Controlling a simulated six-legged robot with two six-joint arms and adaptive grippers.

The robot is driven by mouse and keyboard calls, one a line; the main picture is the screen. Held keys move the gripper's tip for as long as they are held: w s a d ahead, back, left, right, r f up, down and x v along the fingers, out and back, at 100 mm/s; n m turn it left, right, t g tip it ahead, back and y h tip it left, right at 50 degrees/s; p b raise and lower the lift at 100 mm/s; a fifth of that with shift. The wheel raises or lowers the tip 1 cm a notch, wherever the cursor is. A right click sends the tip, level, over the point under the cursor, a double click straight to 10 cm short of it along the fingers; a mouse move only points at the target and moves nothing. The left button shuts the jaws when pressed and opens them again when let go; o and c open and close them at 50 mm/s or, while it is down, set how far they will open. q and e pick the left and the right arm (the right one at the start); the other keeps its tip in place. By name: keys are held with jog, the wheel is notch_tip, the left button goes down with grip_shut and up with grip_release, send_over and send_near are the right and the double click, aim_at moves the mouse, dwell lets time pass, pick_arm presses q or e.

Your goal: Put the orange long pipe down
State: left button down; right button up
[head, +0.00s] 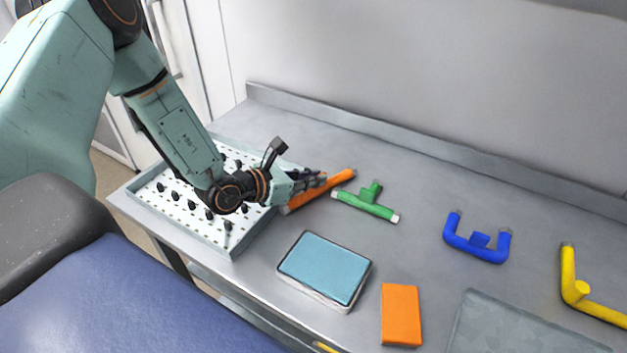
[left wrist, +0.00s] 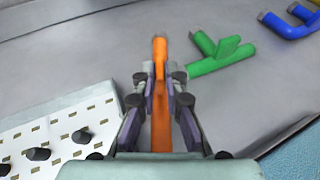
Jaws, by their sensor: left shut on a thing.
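The orange long pipe (head: 338,181) is a straight orange tube on or just above the grey table (head: 420,170), between the white pegged tray and the green pipe. I cannot tell whether it touches the table. My left gripper (head: 318,181) is shut on the pipe near its middle. In the left wrist view the left gripper (left wrist: 160,82) has its fingers on both sides of the orange long pipe (left wrist: 159,55), whose far end sticks out past the fingertips. My right gripper is not in view.
A white tray with black pegs (head: 228,240) stands left of the pipe. A green pipe (head: 366,205) lies close on its right. Blue (head: 477,246) and yellow (head: 577,290) pipes lie farther right. A blue-topped box (head: 325,268) and an orange block (head: 401,315) are in front.

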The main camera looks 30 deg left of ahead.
pick_arm(q)
jog(key=shift+a, duration=0.15)
jog(key=shift+d+f, duration=0.2)
jog(key=shift+d, duration=0.05)
jog(key=c, duration=1.8)
grip_release()
jog(key=o, duration=0.4)
jog(key=shift+a, duration=0.2)
jog(key=shift+d+r, duration=0.15)
